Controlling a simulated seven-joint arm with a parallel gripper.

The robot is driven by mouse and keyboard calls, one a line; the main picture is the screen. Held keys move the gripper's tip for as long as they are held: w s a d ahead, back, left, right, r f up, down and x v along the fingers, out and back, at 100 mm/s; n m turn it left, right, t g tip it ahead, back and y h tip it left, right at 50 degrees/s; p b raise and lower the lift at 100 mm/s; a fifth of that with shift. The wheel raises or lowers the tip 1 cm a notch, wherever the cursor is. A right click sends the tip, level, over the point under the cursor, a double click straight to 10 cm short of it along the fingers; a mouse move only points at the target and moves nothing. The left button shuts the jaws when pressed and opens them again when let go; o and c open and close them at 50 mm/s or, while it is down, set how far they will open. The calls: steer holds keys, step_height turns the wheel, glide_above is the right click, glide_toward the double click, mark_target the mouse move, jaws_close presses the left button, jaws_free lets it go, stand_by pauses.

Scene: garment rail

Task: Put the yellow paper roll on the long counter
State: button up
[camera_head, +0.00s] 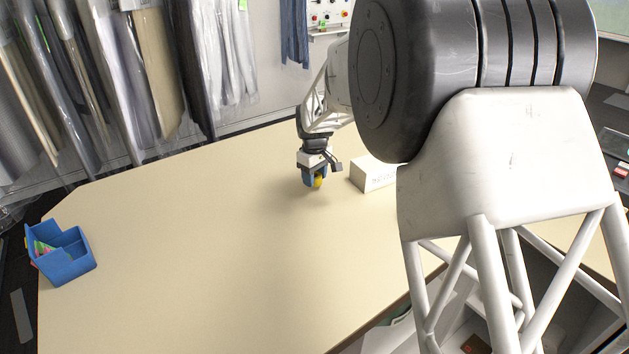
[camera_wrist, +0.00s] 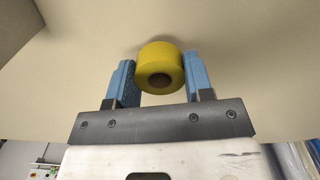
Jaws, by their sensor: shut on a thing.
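The yellow paper roll (camera_wrist: 160,62) is between the two blue fingers of my gripper (camera_wrist: 159,78) in the wrist view, with its dark core hole facing the camera. My gripper is shut on it. In the head view my gripper (camera_head: 314,180) points down low over the long counter (camera_head: 190,230), and a small part of the yellow roll (camera_head: 318,183) shows between the fingers. I cannot tell whether the roll touches the counter top. A soft shadow lies on the counter around it.
A blue holder (camera_head: 66,260) with colourful items sits at the counter's left end. Bagged garments (camera_head: 130,70) hang behind the counter. The counter's middle and left are clear.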

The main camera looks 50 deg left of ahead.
steer(key=shift+f, duration=0.85)
steer(key=shift+f, duration=0.1)
steer(key=o, duration=0.9)
step_height(320, 180, up, 12)
stand_by(0.5)
steer(key=shift+d, duration=0.1)
stand_by(0.4)
